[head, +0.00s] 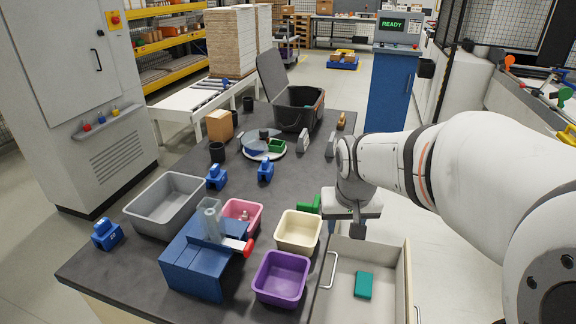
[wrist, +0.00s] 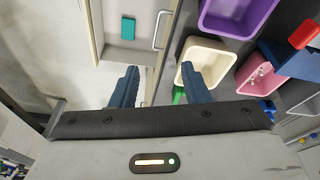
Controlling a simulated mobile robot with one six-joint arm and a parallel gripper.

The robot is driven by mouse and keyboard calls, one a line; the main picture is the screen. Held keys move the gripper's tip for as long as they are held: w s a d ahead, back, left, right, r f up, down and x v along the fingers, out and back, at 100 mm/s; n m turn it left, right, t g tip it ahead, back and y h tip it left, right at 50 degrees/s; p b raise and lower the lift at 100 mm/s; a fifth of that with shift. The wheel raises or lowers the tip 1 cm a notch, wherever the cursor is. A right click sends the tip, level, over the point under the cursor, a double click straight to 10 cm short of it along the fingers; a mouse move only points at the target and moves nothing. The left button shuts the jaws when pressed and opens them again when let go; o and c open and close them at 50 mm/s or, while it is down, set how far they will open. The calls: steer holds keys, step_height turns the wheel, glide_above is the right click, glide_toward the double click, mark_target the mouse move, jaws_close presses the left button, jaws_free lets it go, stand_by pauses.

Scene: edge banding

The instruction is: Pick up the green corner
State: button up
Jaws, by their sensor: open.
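A bright green piece (head: 309,205), likely the green corner, lies on the dark worktop near its right edge, just behind the cream bin. My gripper (head: 358,232) hangs to the right of it, over the edge by the drawer. In the wrist view my gripper (wrist: 160,82) is open and empty, fingers well apart. The green piece (wrist: 178,95) shows there just left of the right finger, partly hidden by it. Another green piece (head: 277,145) sits on the round turntable (head: 262,155) farther back. Its exact shape is too small to tell.
Cream (head: 298,231), purple (head: 281,278) and pink (head: 241,214) bins stand near the blue fixture (head: 205,255) with a red-tipped handle. An open drawer (head: 345,310) holds a teal block (head: 363,285). Grey upright parts (head: 303,140) and a black crate (head: 298,108) stand farther back.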

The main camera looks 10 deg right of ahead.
steer(key=w+f+m, duration=0.1)
steer(key=w+f, duration=0.2)
steer(key=w, duration=1)
steer(key=m+t, duration=0.1)
glide_above(316, 200)
steer(key=s, duration=0.3)
steer(key=shift+h, duration=0.4)
steer(key=f, duration=0.7)
steer(key=shift+w+a+f, duration=0.1)
steer(key=shift+a+f, duration=0.2)
steer(key=shift+f, duration=0.05)
steer(key=x, duration=0.7)
steer(key=shift+w+f+p, duration=0.15)
steer(key=shift+w+p, duration=0.15)
jaws_close()
